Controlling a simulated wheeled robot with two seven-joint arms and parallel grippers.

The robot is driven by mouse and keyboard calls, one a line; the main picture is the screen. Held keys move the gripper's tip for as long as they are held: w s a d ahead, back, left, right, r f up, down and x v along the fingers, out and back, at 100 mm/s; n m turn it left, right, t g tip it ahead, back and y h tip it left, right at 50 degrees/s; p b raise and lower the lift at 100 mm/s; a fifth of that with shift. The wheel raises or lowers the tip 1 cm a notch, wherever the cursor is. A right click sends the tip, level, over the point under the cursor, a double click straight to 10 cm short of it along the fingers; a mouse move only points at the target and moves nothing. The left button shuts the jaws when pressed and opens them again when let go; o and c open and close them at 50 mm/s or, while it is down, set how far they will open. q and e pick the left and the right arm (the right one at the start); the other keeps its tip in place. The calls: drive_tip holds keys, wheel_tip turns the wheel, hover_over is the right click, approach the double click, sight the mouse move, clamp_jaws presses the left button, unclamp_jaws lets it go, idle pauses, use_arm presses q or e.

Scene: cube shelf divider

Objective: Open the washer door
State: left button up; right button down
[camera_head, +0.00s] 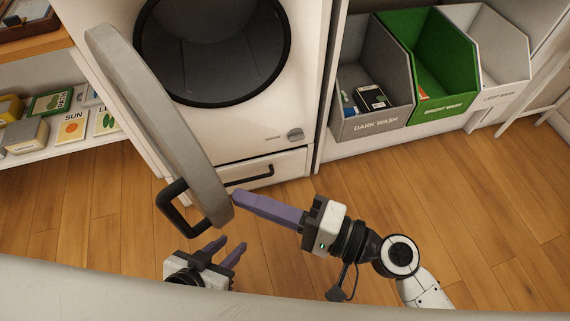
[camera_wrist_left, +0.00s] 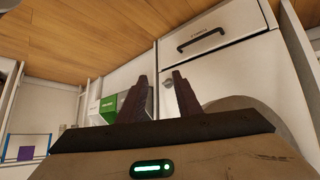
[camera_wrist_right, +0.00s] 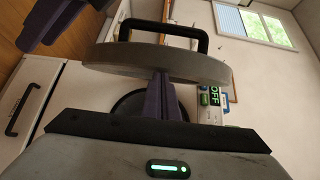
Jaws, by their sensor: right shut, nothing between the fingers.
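The white washer (camera_head: 250,130) stands with its dark round opening (camera_head: 215,50) uncovered. Its grey door (camera_head: 165,110) is swung well out to the left, seen nearly edge-on. The black door handle (camera_head: 172,208) is on the door's outer side. My right gripper (camera_head: 238,197) is shut and empty, its purple fingertips at the door's inner side near the free edge. In the right wrist view the fingertips (camera_wrist_right: 160,78) are up against or just short of the door (camera_wrist_right: 155,62); contact is unclear. My left gripper (camera_head: 232,243) is open and empty, below the door's lower end.
Grey, green and white laundry bins (camera_head: 375,95) stand right of the washer. A shelf (camera_head: 75,145) with small boxes and seed-packet-like cards is at the left, behind the door. A washer drawer (camera_head: 265,172) is closed. The wooden floor (camera_head: 480,200) at the right is clear.

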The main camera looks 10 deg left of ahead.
drive_tip(key=shift+s+a, duration=0.75)
drive_tip(key=shift+s, duration=0.2)
drive_tip(key=shift+d, duration=0.1)
drive_tip(key=shift+d, duration=0.2)
drive_tip(key=b+v, duration=0.2)
drive_tip(key=v, duration=0.7)
drive_tip(key=shift+d, duration=0.4)
drive_tip(key=shift+s, duration=0.15)
